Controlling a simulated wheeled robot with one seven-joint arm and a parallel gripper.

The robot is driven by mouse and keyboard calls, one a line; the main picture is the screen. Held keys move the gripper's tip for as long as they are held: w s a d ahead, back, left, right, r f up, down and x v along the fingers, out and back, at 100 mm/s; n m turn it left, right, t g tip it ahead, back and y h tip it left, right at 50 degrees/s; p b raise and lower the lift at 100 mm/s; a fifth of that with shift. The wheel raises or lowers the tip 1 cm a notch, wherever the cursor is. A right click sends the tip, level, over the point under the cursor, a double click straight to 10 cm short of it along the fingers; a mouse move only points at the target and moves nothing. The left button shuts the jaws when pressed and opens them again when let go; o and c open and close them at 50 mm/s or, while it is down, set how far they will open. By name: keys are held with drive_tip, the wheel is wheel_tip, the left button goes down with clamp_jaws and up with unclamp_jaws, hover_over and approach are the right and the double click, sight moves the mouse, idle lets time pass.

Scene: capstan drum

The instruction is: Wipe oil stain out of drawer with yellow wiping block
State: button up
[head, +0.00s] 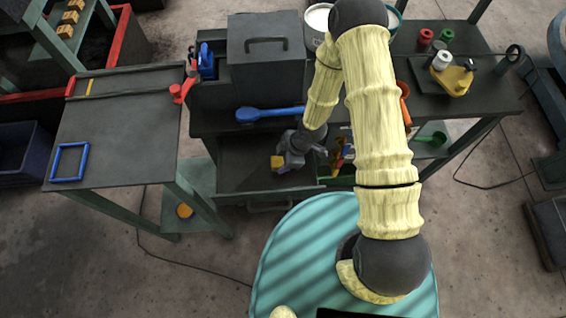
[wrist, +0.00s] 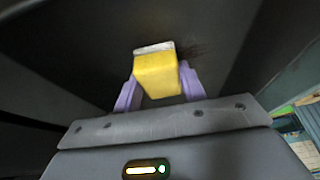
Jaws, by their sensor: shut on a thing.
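My gripper (head: 288,158) reaches down into the open drawer (head: 240,180) below the dark bench. It is shut on the yellow wiping block (head: 277,162). In the wrist view, the block (wrist: 157,76) sits between the two purple fingers of my gripper (wrist: 156,88), with a pale grey layer on its far end. A dark smudge, the oil stain (wrist: 193,50), shows faintly on the drawer floor just beyond and right of the block. I cannot tell whether the block touches the floor. The stain cannot be made out in the head view.
A blue spoon-like tool (head: 270,114) lies on the bench edge above. A dark lidded box (head: 266,55) stands behind it. The left table (head: 115,125) holds a blue frame (head: 69,162).

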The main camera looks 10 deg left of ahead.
sight(284, 185)
drive_tip(key=shift+w+d+r, duration=0.1)
drive_tip(key=shift+w+d, duration=0.05)
drive_tip(key=shift+d, duration=0.5)
drive_tip(key=shift+s+d+f+b, duration=0.1)
drive_tip(key=shift+s+f+b, duration=0.05)
drive_tip(key=shift+s+b, duration=0.35)
drive_tip(key=shift+s+d+f+b, duration=0.1)
drive_tip(key=shift+s+b, duration=0.2)
drive_tip(key=shift+s, duration=0.25)
drive_tip(key=shift+s+d+b, duration=0.2)
drive_tip(key=shift+s+b, duration=0.15)
drive_tip(key=shift+s, duration=0.35)
drive_tip(key=shift+s+d+b, duration=0.15)
drive_tip(key=shift+s+b, duration=0.3)
drive_tip(key=shift+s, duration=0.15)
drive_tip(key=shift+s+d+b, duration=0.15)
drive_tip(key=shift+s+b, duration=0.25)
drive_tip(key=shift+s, duration=0.2)
drive_tip(key=shift+s+d+r, duration=0.1)
drive_tip(key=shift+s+r, duration=0.05)
drive_tip(key=shift+s, duration=0.3)
